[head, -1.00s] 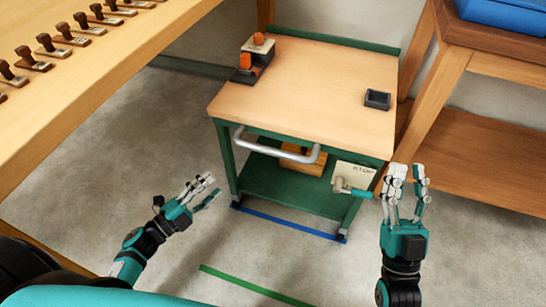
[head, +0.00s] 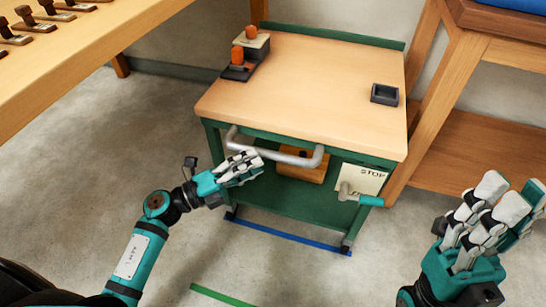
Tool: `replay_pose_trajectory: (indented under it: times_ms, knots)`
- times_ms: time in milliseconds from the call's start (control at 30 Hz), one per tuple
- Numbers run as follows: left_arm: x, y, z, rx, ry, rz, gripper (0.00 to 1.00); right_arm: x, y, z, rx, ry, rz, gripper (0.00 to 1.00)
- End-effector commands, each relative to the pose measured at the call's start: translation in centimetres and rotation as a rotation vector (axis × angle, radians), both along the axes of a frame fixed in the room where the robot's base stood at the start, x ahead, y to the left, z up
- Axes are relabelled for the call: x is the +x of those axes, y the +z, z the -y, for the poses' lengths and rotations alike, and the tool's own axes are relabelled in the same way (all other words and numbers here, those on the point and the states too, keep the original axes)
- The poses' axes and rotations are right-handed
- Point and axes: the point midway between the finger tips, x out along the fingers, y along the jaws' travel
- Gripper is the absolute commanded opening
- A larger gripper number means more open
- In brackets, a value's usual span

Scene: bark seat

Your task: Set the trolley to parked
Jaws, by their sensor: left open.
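The trolley has a wooden top (head: 310,85) and a green frame (head: 213,150). A grey bar handle (head: 290,157) runs along its front edge. Right of the handle is a pale plate (head: 368,180) reading "STOP", with a lever whose teal grip (head: 370,200) points right. My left gripper (head: 248,162) is open at the handle's left part, overlapping it in the picture; I cannot tell whether they touch. My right gripper (head: 500,205) is open and empty, right of the trolley and apart from it. The trolley's front wheels stand near a blue floor line (head: 285,236).
A green floor line (head: 220,296) lies nearer to me. A wooden bench (head: 85,55) with several stamps is at left. A wooden stand (head: 460,150) is at right. On the trolley top are a dark block with orange knobs (head: 248,55) and a small dark tray (head: 385,94).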

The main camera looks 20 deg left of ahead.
Motion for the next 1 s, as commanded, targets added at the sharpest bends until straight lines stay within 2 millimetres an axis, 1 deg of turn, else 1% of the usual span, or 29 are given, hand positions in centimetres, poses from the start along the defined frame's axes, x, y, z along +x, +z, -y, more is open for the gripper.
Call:
replay_pose_trajectory:
  times_ms: [33, 100, 300, 500, 700, 767, 1000]
  knots:
    - [0.8, 0.1, 0.8, -0.003, -0.001, 0.004, 0.44, 0.0, -0.3, 0.0, 0.0, 0.0, 0.0, 0.2]
    - [1.7, 0.3, 1.8, -0.001, 0.0, 0.003, 0.44, 0.0, -0.5, 0.0, 0.0, 0.0, -0.001, 0.2]
    - [3.3, 0.6, 3.6, -0.001, 0.0, 0.0, 0.44, 0.0, -0.8, 0.0, 0.0, 0.0, -0.001, 0.2]
    - [3.9, 0.7, 4.2, 0.0, 0.001, -0.001, 0.44, 0.0, -0.8, 0.0, 0.0, 0.0, -0.001, 0.2]
    - [3.9, 0.7, 4.2, -0.001, 0.001, -0.002, 0.44, 0.0, -0.8, 0.0, 0.0, 0.0, -0.001, 0.2]
    - [3.9, 0.7, 4.2, 0.0, 0.001, -0.001, 0.37, 0.0, -0.8, 0.0, 0.0, 0.0, -0.001, 0.2]
    - [3.9, 0.7, 4.2, 0.0, 0.001, -0.001, 0.06, 0.0, -0.8, 0.0, -0.001, 0.0, -0.002, 0.2]
